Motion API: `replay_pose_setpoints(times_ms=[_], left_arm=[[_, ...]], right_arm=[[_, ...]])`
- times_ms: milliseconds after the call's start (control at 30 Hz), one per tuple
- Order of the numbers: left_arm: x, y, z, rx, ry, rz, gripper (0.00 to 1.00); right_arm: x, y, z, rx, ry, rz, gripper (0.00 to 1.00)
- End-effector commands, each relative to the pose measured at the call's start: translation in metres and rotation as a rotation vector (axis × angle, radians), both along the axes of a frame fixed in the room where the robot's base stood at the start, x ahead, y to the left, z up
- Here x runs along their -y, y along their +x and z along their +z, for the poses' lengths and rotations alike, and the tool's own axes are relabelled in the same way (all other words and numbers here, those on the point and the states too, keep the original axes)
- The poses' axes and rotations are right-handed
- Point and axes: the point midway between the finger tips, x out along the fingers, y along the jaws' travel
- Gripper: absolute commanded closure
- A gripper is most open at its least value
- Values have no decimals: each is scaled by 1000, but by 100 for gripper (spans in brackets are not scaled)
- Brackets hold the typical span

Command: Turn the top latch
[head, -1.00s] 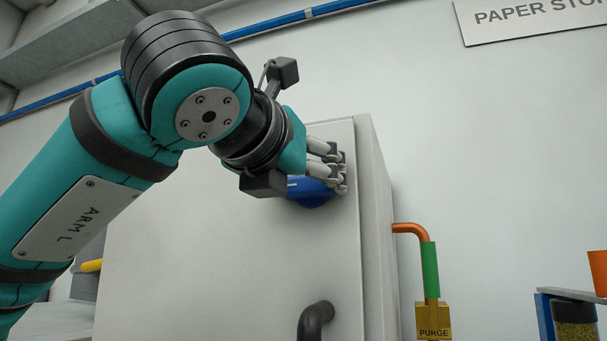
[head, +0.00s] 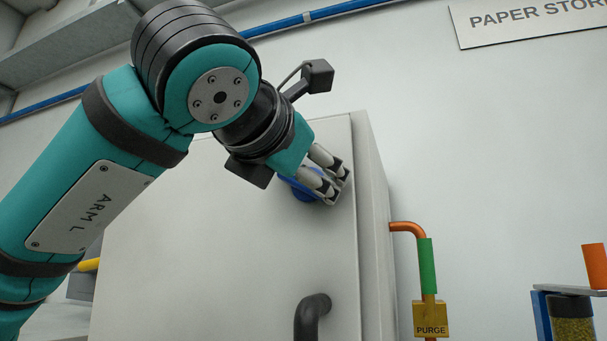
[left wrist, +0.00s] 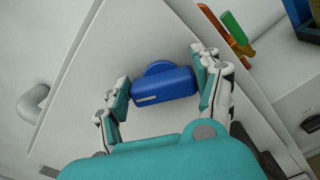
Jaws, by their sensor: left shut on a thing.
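The blue top latch (head: 303,195) is on the pale grey cabinet door, near its upper right corner. My left gripper (head: 337,184) reaches it from the upper left and partly hides it in the head view. In the left wrist view, the latch's blue handle (left wrist: 166,85) lies between the two fingers of my left gripper (left wrist: 162,82), which is shut on it. A small white mark shows at the handle's left end. My right gripper is in neither view.
The cabinet door (head: 210,270) has a dark curved handle (head: 312,315) below the latch. To the right are a copper pipe (head: 405,228) with a green sleeve and a brass PURGE block (head: 431,317). A shelf with a jar (head: 571,318) stands far right.

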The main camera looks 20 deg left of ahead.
Motion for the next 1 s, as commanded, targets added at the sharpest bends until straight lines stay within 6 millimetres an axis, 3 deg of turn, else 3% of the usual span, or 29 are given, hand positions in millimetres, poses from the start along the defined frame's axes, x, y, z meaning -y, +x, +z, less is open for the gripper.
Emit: replay_pose_setpoints(times_ms=[1000], left_arm=[[6, 0, -9, 29, 900, 0, 66]], right_arm=[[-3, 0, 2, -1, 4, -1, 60]])
